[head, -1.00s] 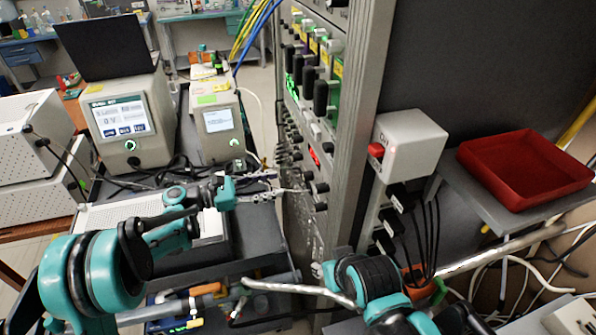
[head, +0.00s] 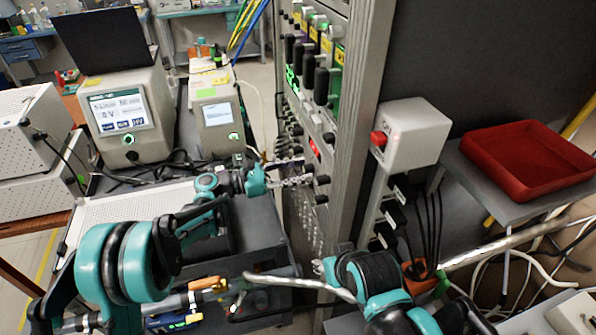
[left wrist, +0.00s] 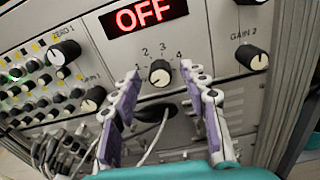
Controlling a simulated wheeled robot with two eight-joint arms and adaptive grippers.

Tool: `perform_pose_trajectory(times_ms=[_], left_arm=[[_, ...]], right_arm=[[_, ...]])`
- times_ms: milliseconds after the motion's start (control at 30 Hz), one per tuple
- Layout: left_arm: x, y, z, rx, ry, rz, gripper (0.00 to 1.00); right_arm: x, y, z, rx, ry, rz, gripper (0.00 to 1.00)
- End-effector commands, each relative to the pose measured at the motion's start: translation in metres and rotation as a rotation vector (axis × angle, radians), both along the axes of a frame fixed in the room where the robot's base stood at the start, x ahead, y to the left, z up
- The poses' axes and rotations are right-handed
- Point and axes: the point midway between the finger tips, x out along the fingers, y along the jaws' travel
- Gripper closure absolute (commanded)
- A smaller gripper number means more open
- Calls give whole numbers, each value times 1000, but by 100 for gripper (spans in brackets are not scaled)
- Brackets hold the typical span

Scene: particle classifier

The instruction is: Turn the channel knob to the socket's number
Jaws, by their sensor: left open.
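The channel knob (left wrist: 160,73) is small and black, with the numbers 1 to 4 arched around it, under a red OFF display (left wrist: 147,15). I cannot tell surely which number its mark faces. My left gripper (left wrist: 160,70) is open, its purple-padded fingers on either side of the knob and apart from it. In the head view my left gripper (head: 297,172) is at the rack panel, side-on. A dark plug with a pale cable (left wrist: 155,112) sits just below the knob; no socket number is readable. Part of my right arm shows in the head view, but its jaws are not clear.
The ZERO 1 knob (left wrist: 65,52) and GAIN 2 knob (left wrist: 252,58) flank the channel knob. Pale cables hang below it. In the head view, a box with a red button (head: 415,135) and a red tray (head: 527,160) stand right of the rack.

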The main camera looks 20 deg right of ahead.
Motion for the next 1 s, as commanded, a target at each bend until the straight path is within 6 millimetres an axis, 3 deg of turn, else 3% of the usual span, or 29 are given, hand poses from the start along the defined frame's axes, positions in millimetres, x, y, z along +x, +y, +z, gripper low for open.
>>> perform_pose_trajectory(times_ms=[33,167,200,667,1000], left_arm=[[0,0,0,0,0,0,64],[0,0,0,0,0,0,98],[0,0,0,0,0,0,100],[0,0,0,3,-77,-1,100],[-1,0,-1,12,-345,-1,100]], right_arm=[[0,0,0,0,0,0,58],[0,0,0,0,0,0,58],[0,0,0,0,0,0,58],[0,0,-1,0,0,0,58],[0,0,-2,0,0,0,58]])
